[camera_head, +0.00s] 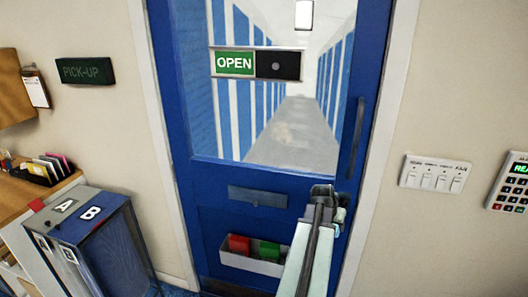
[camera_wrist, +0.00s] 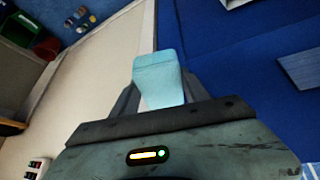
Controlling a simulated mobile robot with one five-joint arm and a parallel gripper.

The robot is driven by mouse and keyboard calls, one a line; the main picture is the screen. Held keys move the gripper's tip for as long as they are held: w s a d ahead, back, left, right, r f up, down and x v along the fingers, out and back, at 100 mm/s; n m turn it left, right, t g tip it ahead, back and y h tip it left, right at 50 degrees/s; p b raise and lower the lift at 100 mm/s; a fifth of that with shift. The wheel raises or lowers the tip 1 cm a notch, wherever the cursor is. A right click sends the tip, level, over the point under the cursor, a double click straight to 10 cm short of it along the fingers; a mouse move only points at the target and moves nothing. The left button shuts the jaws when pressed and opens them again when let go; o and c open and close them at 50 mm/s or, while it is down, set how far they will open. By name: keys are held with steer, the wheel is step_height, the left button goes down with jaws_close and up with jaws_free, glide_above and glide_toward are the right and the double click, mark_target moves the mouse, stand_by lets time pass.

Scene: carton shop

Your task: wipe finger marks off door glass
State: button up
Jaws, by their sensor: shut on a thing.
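The blue door (camera_head: 183,110) has a large glass pane (camera_head: 290,125) in its upper part. A faint brownish patch (camera_head: 284,132) shows low in the glass; I cannot tell whether it is finger marks. My gripper (camera_head: 325,192) is in front of the door, below the glass at the right. In the wrist view my gripper (camera_wrist: 158,95) is shut on a light blue cloth (camera_wrist: 158,72), which sticks out beyond the fingers. The cloth is hard to make out in the head view. Whether it touches the door cannot be told.
An OPEN sign (camera_head: 235,63) hangs across the glass. A dark handle (camera_head: 356,138) is at the door's right edge. A mail slot plate (camera_head: 257,197) and a bin with red and green things (camera_head: 252,264) are lower. Switches (camera_head: 435,174) and a keypad (camera_head: 513,183) are right; an A/B box (camera_head: 120,245) is left.

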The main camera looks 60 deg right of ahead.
mark_target(289, 135)
steer(key=w+d+r+n+t+h+b, duration=0.1)
steer(key=w+r+n+t+h+b, duration=0.4)
steer(key=w, duration=0.4)
steer(key=w+d+r+n+t+h+b, duration=0.15)
steer(key=w+r+n+h, duration=0.25)
steer(key=w+n, duration=0.45)
steer(key=w+a+r+n+t+h+p, duration=0.1)
steer(key=w+a+r+t+p, duration=0.1)
steer(key=w+r, duration=0.3)
steer(key=w+a+r+n+t+h+p, duration=0.1)
steer(key=w+r, duration=0.5)
steer(key=r, duration=0.6)
steer(key=a+t+h+p, duration=0.1)
steer(key=a+t+p, duration=0.1)
steer(key=t+p, duration=0.1)
steer(key=shift+w+a, duration=0.15)
steer(key=shift+a, duration=0.1)
steer(key=shift+d+r, duration=0.1)
steer(key=shift+w+d, duration=0.25)
steer(key=shift+d, duration=0.7)
steer(key=shift+w+d, duration=0.3)
steer(key=shift+d, duration=0.6)
steer(key=shift+w+d, duration=0.25)
steer(key=shift+d, duration=0.7)
steer(key=shift+w+d, duration=0.3)
steer(key=shift+d, duration=0.6)
